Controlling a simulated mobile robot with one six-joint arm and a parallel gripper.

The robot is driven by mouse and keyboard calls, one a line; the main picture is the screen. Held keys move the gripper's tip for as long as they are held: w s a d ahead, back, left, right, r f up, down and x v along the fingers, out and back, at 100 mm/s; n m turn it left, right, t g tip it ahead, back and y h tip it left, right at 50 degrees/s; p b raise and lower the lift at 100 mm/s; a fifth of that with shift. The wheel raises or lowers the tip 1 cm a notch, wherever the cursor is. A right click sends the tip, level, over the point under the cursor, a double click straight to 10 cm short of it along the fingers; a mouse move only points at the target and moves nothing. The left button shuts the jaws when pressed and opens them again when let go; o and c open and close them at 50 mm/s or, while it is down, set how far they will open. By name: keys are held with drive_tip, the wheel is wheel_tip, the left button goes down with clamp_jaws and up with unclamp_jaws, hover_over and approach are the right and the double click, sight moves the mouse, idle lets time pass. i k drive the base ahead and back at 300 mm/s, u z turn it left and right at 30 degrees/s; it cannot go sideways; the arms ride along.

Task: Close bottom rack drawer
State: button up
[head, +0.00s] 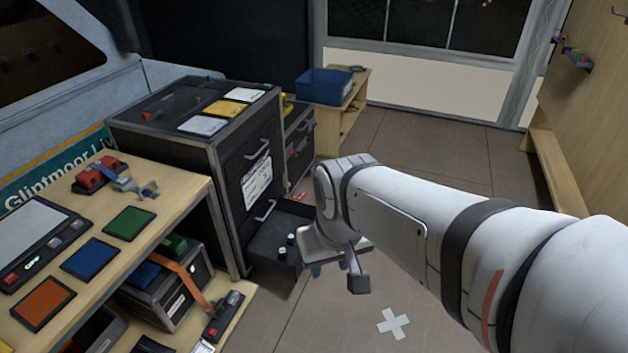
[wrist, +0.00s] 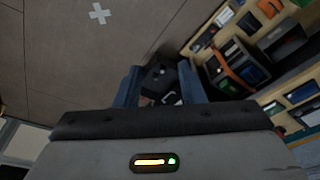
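The black rack (head: 232,165) stands left of centre in the head view, with its front facing right. Its bottom drawer (head: 262,254) is pulled out near the floor, with small dark and white items inside. The upper drawer (head: 255,150) looks shut. My gripper (head: 328,268) hangs just right of the open drawer, partly hidden behind my own wrist. In the wrist view my gripper (wrist: 159,70) has its two blue fingers spread apart, with nothing held. The drawer (wrist: 160,80) shows beyond and between the fingers. I cannot tell whether they touch.
A wooden bench (head: 185,215) with coloured pads and devices stands at the left. A second dark drawer unit (head: 298,140) is behind the rack. A blue bin (head: 323,86) sits on a wooden shelf at the back. The floor with a white cross (head: 393,323) is clear.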

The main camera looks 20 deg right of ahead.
sight(261, 251)
drive_tip(key=z, duration=0.8)
drive_tip(key=i, duration=1.9)
drive_tip(key=u, duration=0.7)
